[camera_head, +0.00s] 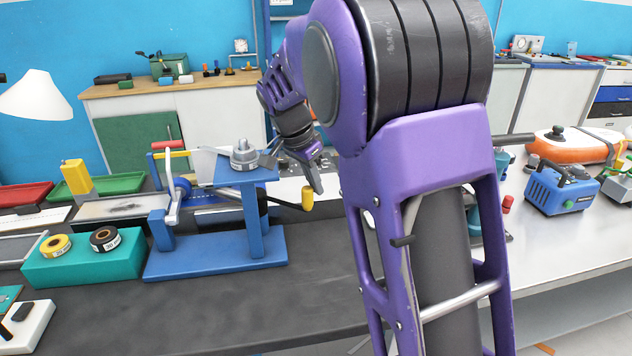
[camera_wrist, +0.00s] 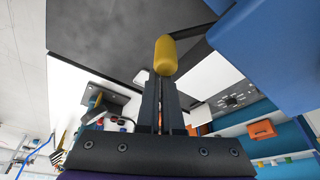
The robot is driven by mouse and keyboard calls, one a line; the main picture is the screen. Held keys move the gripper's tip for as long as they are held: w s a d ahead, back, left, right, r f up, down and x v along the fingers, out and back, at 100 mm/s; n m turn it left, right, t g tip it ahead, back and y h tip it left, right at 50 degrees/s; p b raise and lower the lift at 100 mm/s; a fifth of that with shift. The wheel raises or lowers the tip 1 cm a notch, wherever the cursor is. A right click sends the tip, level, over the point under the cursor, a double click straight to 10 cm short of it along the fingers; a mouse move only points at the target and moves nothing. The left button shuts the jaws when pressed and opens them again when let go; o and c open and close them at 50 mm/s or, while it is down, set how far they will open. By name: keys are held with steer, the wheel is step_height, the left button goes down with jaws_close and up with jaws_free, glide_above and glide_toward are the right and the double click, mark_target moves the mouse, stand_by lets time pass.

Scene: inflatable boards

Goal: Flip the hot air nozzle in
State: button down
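The blue stand (camera_head: 255,218) carries a grey nozzle-like part (camera_head: 244,156) on its top plate; I take this as the hot air nozzle unit, though I cannot tell for sure. A lever with a yellow knob (camera_head: 307,198) sticks out to the right of the stand. My gripper (camera_head: 318,186) points down just beside and above this knob. In the wrist view the yellow knob (camera_wrist: 165,56) stands right at the fingertips. The fingers of my gripper (camera_wrist: 161,82) are close together with a thin gap, and the knob is not between them. Touch cannot be told.
A teal block (camera_head: 85,262) with two tape rolls stands left of the stand. A white crank lever with a red grip (camera_head: 169,145) rises at the stand's left. A blue machine (camera_head: 562,190) and an orange one (camera_head: 572,147) stand at right. The dark bench front (camera_head: 250,310) is clear.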

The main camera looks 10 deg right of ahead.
steer(key=shift+s+a+f, duration=0.15)
steer(key=shift+s+a, duration=0.05)
steer(key=shift+a, duration=0.1)
steer(key=w+d+r, duration=0.1)
steer(key=w+d, duration=0.1)
steer(key=d, duration=0.2)
steer(key=p+v, duration=0.2)
steer(key=v, duration=0.7)
steer(key=shift+a+r, duration=0.1)
steer(key=shift+r, duration=0.05)
